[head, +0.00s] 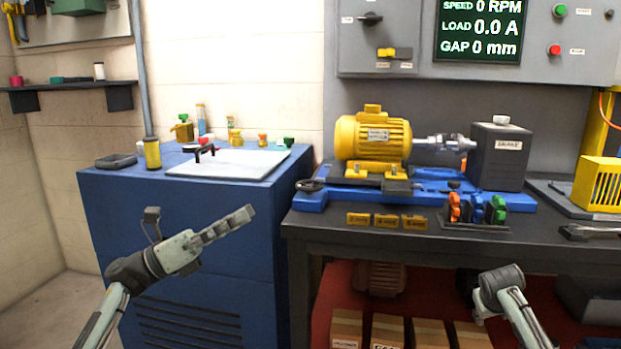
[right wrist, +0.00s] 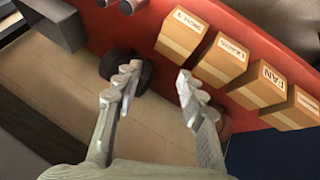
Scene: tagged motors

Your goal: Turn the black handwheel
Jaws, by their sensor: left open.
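The black handwheel (head: 311,186) is a small dark wheel at the left end of the blue motor base (head: 420,198), near the bench's left edge. My left gripper (head: 249,212) is open and empty. It is seen side-on in front of the blue cabinet, to the left of the handwheel and a little lower in the picture, apart from it. My right gripper (right wrist: 158,76) is open and empty in the right wrist view, its two fingers apart above the low area with boxes. In the head view only my right wrist end shows, at the lower right.
A yellow motor (head: 372,137) stands on the base, coupled to a grey brake box (head: 499,156). Yellow tags (head: 386,221) and a rack of coloured clips (head: 477,216) are on the dark bench (head: 350,236). A blue cabinet (head: 200,250) with a white board (head: 228,164) stands left.

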